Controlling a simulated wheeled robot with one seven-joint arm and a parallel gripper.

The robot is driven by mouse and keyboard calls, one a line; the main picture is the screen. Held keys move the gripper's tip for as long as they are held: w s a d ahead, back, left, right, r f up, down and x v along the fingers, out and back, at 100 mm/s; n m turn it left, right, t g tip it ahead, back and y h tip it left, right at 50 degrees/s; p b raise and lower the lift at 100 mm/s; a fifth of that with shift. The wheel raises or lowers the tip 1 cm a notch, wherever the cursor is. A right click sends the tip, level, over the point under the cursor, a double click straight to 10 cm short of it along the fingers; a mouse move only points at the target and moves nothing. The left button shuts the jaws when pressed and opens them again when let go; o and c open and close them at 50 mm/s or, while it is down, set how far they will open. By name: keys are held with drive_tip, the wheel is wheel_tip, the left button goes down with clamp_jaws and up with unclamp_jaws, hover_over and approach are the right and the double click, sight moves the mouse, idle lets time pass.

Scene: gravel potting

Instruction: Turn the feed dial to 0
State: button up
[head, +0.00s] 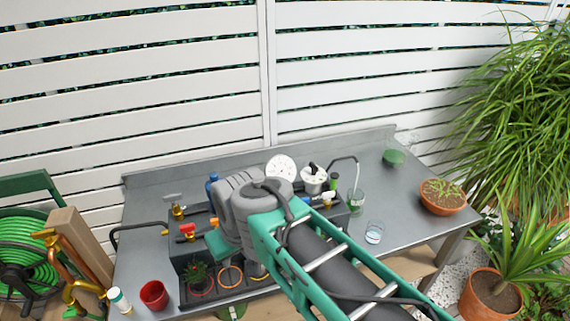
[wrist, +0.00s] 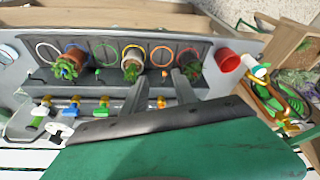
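A white round unit with a black pointer knob on top, which looks like the feed dial (head: 313,179), stands toward the back of the bench, right of my wrist. Its marks are too small to read. A white piece with a dark part at the lower left of the wrist view (wrist: 57,133) may be the same unit; I cannot tell. My gripper (wrist: 159,80) is open and empty, its two fingers apart above the dark potting tray (wrist: 205,58). It is away from the dial. In the head view my arm hides the fingers.
A white perforated disc (head: 281,166) stands left of the dial. A red cup (head: 154,295), a clear glass (head: 375,231) and a terracotta pot (head: 442,196) stand on the bench (head: 140,215). The bench's right part has free room.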

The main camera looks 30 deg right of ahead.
drive_tip(key=w+d+r+p, duration=0.1)
drive_tip(key=w+d+r, duration=0.4)
drive_tip(key=w+d, duration=0.25)
drive_tip(key=p, duration=0.2)
approach(315, 164)
drive_tip(key=f, duration=0.1)
drive_tip(key=shift+n+t, duration=0.3)
drive_tip(key=shift+t, duration=0.1)
drive_tip(key=x, duration=0.2)
drive_tip(key=p+x, duration=0.1)
drive_tip(key=x, duration=0.4)
drive_tip(key=shift+s+f, duration=0.2)
drive_tip(key=shift+f, duration=0.1)
drive_tip(key=shift+c, duration=0.2)
clamp_jaws()
